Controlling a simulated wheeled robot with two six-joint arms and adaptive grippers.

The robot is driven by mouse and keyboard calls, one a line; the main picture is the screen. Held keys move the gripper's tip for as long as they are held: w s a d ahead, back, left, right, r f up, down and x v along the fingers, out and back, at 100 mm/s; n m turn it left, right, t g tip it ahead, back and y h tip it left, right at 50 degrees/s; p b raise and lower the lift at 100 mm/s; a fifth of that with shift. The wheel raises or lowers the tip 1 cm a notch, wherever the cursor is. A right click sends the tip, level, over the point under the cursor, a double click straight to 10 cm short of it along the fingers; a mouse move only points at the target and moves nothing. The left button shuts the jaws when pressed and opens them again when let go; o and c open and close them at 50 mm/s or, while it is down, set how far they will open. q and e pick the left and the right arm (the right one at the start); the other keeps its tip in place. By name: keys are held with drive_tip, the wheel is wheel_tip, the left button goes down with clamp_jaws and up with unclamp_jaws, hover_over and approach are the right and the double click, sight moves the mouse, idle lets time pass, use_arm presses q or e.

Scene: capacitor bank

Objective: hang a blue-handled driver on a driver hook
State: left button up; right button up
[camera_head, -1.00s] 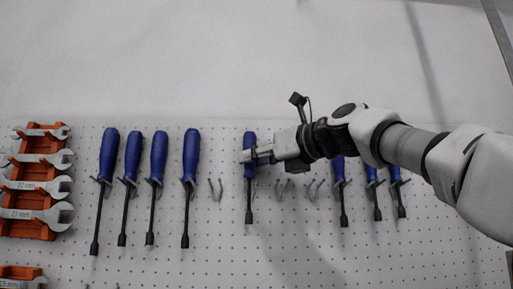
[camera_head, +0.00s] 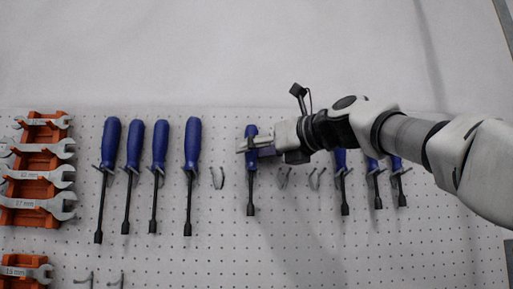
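My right gripper (camera_head: 257,147) is shut on a blue-handled driver (camera_head: 251,131). The driver is upright, shaft pointing down, in front of the pegboard. Its handle is partly hidden by the fingers; I cannot tell whether it touches the board. An empty driver hook (camera_head: 218,178) is to its left. Two more empty hooks, one just right of the driver (camera_head: 284,178) and one farther right (camera_head: 317,179), are below my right wrist. Several blue-handled drivers (camera_head: 191,146) hang in a row on the left, and others (camera_head: 341,163) hang on the right, partly behind my arm. My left gripper is not in view.
The pegboard (camera_head: 330,255) fills the lower view. Orange racks (camera_head: 42,132) with wrenches (camera_head: 42,204) are at the left edge. Two empty hooks (camera_head: 84,277) show at the lower left. The wall above the pegboard is bare.

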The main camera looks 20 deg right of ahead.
drive_tip(key=shift+w+d+f, duration=0.1)
drive_tip(key=shift+w+d, duration=0.05)
drive_tip(key=shift+d, duration=0.05)
